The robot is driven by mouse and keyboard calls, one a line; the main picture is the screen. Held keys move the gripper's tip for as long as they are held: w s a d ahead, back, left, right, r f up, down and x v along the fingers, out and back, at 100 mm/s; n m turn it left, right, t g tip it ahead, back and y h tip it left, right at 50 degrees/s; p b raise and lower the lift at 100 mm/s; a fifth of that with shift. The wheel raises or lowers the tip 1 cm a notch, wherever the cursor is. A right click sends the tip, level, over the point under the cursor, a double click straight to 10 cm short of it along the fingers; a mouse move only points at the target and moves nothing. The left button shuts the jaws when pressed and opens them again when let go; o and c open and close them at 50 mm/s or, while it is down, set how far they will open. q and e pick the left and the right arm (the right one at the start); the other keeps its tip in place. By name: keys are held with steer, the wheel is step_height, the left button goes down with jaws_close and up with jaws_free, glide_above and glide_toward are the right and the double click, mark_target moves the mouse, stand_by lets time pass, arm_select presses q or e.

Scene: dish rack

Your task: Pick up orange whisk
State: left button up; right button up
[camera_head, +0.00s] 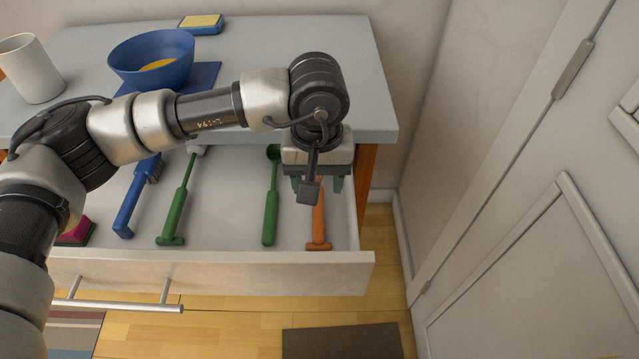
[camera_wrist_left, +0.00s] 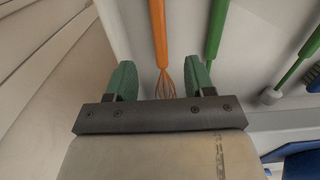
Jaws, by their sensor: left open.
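The orange whisk (camera_head: 318,228) lies in the open drawer (camera_head: 220,272), near its right side, with its handle end towards the drawer front. My left gripper (camera_head: 317,185) is above the far part of the whisk and hides its head in the head view. In the left wrist view, the whisk's orange handle (camera_wrist_left: 159,38) runs up from a wire head (camera_wrist_left: 166,84). The wire head shows between the two green fingers of my open left gripper (camera_wrist_left: 160,80), with gaps on both sides. Nothing is held. My right gripper is not in view.
A green ladle-like tool (camera_head: 270,215), a green-handled tool (camera_head: 176,215) and a blue brush (camera_head: 132,205) lie left of the whisk. The countertop (camera_head: 360,95) overhangs the drawer's back. A blue bowl (camera_head: 135,62) and white cup (camera_head: 32,68) stand on it.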

mark_target(318, 214)
arm_select(q)
step_height(318, 214, down, 10)
jaws_close()
stand_by(0.7)
